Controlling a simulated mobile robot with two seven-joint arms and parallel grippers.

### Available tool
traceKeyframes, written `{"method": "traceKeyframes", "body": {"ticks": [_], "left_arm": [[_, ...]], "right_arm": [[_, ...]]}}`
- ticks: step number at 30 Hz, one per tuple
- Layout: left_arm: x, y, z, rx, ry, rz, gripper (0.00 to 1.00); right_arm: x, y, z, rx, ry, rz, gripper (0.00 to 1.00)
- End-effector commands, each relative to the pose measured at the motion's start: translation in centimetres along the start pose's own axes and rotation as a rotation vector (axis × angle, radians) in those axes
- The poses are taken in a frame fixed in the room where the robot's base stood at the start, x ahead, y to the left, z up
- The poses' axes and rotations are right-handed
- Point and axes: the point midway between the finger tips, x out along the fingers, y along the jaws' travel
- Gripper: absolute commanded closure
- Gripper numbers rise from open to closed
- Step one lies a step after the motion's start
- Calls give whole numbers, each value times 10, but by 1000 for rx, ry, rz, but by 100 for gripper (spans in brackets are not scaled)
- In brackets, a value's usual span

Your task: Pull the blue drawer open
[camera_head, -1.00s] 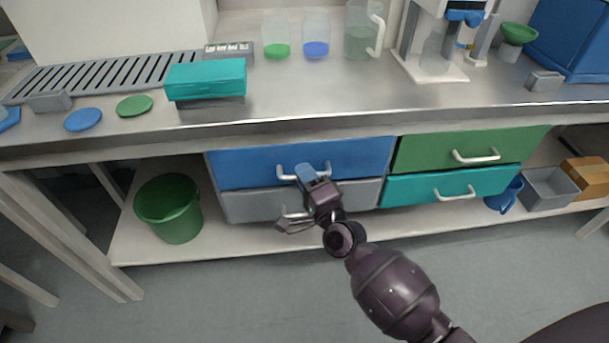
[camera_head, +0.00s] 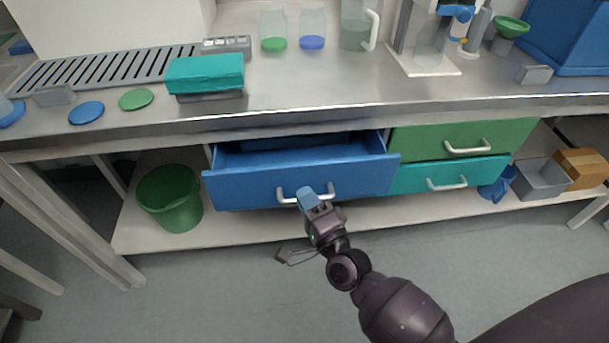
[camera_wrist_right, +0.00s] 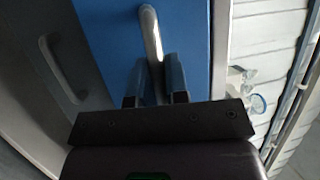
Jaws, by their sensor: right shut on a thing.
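The blue drawer (camera_head: 250,187) is partly pulled out from under the counter, and its open top shows. Its white handle (camera_head: 322,193) runs across the front. My right gripper (camera_head: 306,194) is at the handle, shut on it. In the right wrist view the two fingers (camera_wrist_right: 158,80) sit on either side of the white handle (camera_wrist_right: 150,35), against the blue front. The part of the handle between the fingers is partly hidden. My left gripper is not in view.
A green drawer (camera_head: 420,142) and a teal drawer (camera_head: 412,180) are shut to the right. A green bucket (camera_head: 168,200) stands on the lower shelf at left. The floor in front is clear.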

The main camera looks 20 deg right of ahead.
Motion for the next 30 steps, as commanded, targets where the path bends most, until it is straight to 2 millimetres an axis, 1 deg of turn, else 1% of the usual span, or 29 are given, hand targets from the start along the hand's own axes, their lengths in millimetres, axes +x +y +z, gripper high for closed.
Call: {"method": "traceKeyframes", "body": {"ticks": [1,6,12,15,18,22,27,30], "left_arm": [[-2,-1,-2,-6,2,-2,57],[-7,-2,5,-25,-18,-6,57],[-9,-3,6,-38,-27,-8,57],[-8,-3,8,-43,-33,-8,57],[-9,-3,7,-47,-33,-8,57],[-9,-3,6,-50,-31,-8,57],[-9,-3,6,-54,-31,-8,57],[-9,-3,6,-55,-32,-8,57]], "right_arm": [[-14,-6,6,0,-1,0,100],[-57,-14,24,0,-1,0,100],[-104,-24,43,-1,-1,2,100],[-124,-27,51,0,-1,2,100],[-141,-31,58,-1,-1,2,100],[-157,-34,65,0,-1,1,100],[-170,-36,70,-1,-1,1,100],[-173,-37,72,-1,-1,1,100]]}}
